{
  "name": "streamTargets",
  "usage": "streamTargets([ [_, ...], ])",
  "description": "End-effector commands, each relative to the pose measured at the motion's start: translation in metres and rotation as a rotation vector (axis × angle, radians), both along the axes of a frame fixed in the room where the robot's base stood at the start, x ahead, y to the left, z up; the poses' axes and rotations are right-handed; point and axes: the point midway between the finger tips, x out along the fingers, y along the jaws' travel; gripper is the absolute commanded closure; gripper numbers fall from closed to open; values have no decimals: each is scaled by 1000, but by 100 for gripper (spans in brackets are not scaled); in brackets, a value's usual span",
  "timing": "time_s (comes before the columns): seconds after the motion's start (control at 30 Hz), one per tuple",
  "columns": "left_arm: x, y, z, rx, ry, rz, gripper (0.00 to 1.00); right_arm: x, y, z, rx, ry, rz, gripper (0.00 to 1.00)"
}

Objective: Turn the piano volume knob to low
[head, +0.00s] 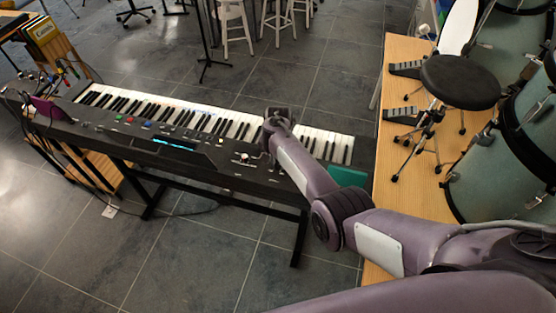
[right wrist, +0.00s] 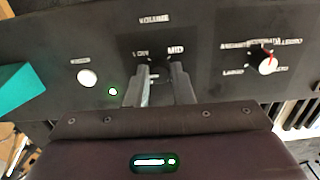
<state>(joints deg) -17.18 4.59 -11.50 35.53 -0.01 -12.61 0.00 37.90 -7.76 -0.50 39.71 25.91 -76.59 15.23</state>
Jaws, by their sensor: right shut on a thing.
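The black electric piano (head: 95,128) stands on a dark stand at the left of the head view. My right gripper (head: 267,155) is over the right part of its control panel. In the right wrist view, the two grey fingers of my right gripper (right wrist: 160,88) are shut on the dark volume knob (right wrist: 158,73), between and below the labels LOW and MID. The fingers hide most of the knob, and I cannot make out where its pointer stands. The word VOLUME shows above it. My left gripper is not in view.
A white button (right wrist: 87,78) and a green light (right wrist: 112,91) lie left of the volume knob. Another knob with a red mark (right wrist: 267,63) lies right of it. A teal object (head: 347,177) is at the piano's right end. A drum set (head: 510,160) stands on a wooden platform (head: 400,170).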

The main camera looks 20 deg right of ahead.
Motion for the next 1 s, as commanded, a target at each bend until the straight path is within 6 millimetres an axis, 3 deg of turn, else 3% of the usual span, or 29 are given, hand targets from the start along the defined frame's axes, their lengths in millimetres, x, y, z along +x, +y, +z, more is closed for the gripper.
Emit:
streamTargets([
  [0.6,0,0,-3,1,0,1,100,0,1,-1,1,1,-548,100],
  [1.0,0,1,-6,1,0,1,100,0,1,-1,1,2,-733,100],
])
